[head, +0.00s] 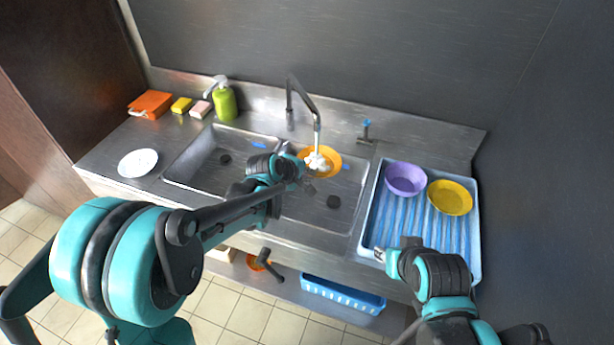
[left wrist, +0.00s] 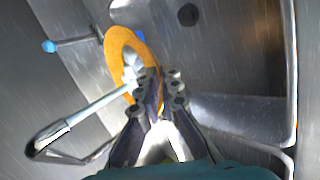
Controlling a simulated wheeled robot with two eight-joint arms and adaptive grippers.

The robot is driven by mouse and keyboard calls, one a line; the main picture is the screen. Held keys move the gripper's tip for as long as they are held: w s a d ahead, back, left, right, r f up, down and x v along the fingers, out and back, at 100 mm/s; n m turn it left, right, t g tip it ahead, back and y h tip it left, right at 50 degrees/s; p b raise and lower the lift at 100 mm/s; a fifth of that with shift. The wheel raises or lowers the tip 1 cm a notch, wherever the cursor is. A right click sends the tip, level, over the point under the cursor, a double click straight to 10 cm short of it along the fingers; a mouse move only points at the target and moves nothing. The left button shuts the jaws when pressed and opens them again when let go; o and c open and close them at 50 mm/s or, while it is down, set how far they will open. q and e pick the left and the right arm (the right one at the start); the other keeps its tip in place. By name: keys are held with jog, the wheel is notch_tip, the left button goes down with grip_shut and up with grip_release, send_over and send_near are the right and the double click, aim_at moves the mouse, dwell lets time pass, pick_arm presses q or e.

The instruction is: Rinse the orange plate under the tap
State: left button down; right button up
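The orange plate (head: 331,158) is under the tap (head: 302,98), over the right basin. White water from the spout splashes on it. My left gripper (head: 303,180) is at its near rim. In the left wrist view the plate (left wrist: 118,42) is seen at a slant, and its rim runs in between the fingers of my left gripper (left wrist: 160,88), which appear closed on it. The water (left wrist: 130,70) lands near the fingers. My right gripper (head: 384,252) is at the front left corner of the blue drying tray; its fingers are too small to tell open from shut.
The ribbed blue tray (head: 390,222) holds a purple bowl (head: 405,179) and a yellow bowl (head: 450,197). The left basin (head: 205,160) looks empty. A white plate (head: 138,163), sponges (head: 181,105) and a green soap bottle (head: 225,103) stand on the left counter. A blue-topped valve (head: 366,130) stands behind.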

pick_arm(q)
jog(key=shift+d, duration=0.1)
dwell(0.3)
jog(key=shift+s+d, duration=0.3)
jog(key=shift+d, duration=0.15)
jog(key=shift+w+a, duration=0.1)
jog(key=shift+a, duration=0.05)
jog(key=shift+w+a, duration=0.25)
jog(key=shift+a, duration=0.15)
jog(key=shift+s, duration=0.1)
jog(key=s+a, duration=0.4)
jog(key=s, duration=0.2)
jog(key=shift+s, duration=0.4)
dwell(0.4)
jog(key=shift+r, duration=0.1)
dwell(0.9)
